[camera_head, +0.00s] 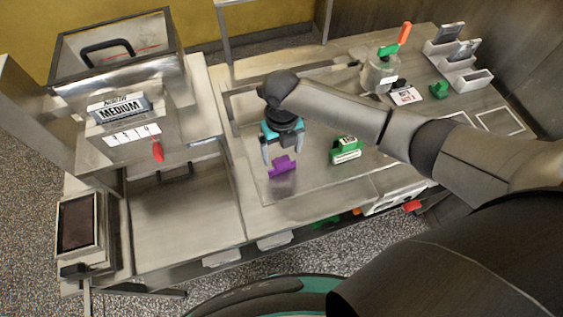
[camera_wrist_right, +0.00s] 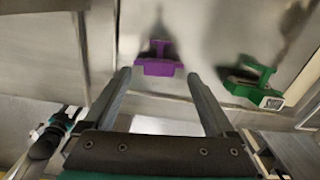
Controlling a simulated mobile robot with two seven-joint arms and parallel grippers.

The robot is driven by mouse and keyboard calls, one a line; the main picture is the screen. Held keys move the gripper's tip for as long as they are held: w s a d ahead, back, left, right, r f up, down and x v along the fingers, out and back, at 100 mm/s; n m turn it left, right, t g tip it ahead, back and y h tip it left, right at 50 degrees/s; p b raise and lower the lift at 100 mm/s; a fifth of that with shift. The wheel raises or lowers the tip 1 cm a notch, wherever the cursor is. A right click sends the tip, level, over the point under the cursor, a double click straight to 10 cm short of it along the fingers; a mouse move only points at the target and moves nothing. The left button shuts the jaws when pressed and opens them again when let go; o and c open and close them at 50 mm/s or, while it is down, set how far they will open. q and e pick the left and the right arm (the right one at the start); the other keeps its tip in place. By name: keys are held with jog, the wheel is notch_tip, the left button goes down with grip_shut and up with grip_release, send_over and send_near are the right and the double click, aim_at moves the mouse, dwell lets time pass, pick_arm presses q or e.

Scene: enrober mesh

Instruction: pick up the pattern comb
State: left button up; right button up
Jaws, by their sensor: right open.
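A purple piece with a wide edge and a short raised grip (camera_head: 283,166) lies on the steel worktop; I take it to be the pattern comb. It also shows in the right wrist view (camera_wrist_right: 158,66), just beyond and between my fingertips. My right gripper (camera_head: 282,151) is open and empty, pointing down over the purple piece. In the wrist view its two fingers (camera_wrist_right: 158,76) stand apart on either side of the piece, with no clear contact. My left gripper is not in view.
A green tool with a white label (camera_head: 345,150) lies to the right of the purple piece, and also shows in the wrist view (camera_wrist_right: 254,84). A machine marked MEDIUM (camera_head: 120,108) is at the left.

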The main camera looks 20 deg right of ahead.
aim_at(282, 159)
jog(key=shift+f, duration=1.3)
jog(key=shift+c, duration=0.2)
grip_shut()
jog(key=shift+r, duration=0.15)
notch_tip(282, 159, up, 20)
jog(key=shift+p, duration=0.45)
